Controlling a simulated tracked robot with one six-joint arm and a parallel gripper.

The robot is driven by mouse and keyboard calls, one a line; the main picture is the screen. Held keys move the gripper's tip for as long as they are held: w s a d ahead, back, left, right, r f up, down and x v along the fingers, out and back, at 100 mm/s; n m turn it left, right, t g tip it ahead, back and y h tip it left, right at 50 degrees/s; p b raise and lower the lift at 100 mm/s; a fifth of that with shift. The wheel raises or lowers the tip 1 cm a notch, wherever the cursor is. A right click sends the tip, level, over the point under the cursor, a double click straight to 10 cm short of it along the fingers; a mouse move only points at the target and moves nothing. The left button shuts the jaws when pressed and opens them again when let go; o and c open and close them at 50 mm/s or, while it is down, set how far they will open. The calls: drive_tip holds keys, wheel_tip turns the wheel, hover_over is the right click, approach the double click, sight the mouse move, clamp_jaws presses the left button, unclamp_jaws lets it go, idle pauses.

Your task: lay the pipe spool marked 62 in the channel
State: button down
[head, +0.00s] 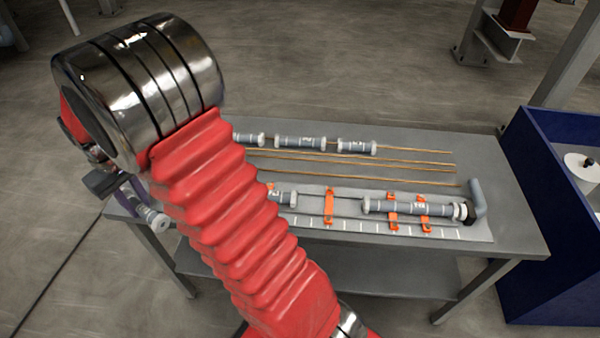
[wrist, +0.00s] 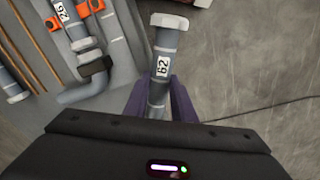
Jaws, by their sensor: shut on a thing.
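My gripper (head: 132,200) is off the left end of the bench, partly hidden by my arm. Its purple fingers are shut on a grey pipe spool (wrist: 166,42) with pale end flanges. The spool's label seems to read 62 in the wrist view, turned sideways. One end of that spool also shows in the head view (head: 158,222). The channel (head: 350,222) is a light grey strip along the bench front. A long run of pipe (head: 400,207) lies at its right under orange clamps. Another spool (head: 286,197) lies farther left, partly hidden by my arm.
Several loose spools (head: 300,142) lie along the back on thin brown rods (head: 350,161). A blue bin (head: 555,230) stands right of the bench.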

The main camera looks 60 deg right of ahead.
drive_tip(key=s+d, duration=0.4)
drive_tip(key=d, duration=0.3)
drive_tip(key=s+d+r+n, duration=0.1)
drive_tip(key=s+d, duration=0.4)
drive_tip(key=d, duration=0.2)
drive_tip(key=s+d+r+n, duration=0.1)
drive_tip(key=s+d, duration=0.3)
drive_tip(key=d, duration=0.4)
drive_tip(key=shift+s, duration=0.4)
drive_tip(key=s+d+n, duration=0.1)
drive_tip(key=s+d, duration=0.4)
drive_tip(key=s, duration=0.6)
drive_tip(key=s+d+n, duration=0.2)
drive_tip(key=s+d, duration=0.3)
drive_tip(key=s, duration=0.7)
drive_tip(key=shift+d+r, duration=0.35)
drive_tip(key=shift+r, duration=0.05)
drive_tip(key=shift+s+f, duration=0.1)
drive_tip(key=shift+f, duration=4.15)
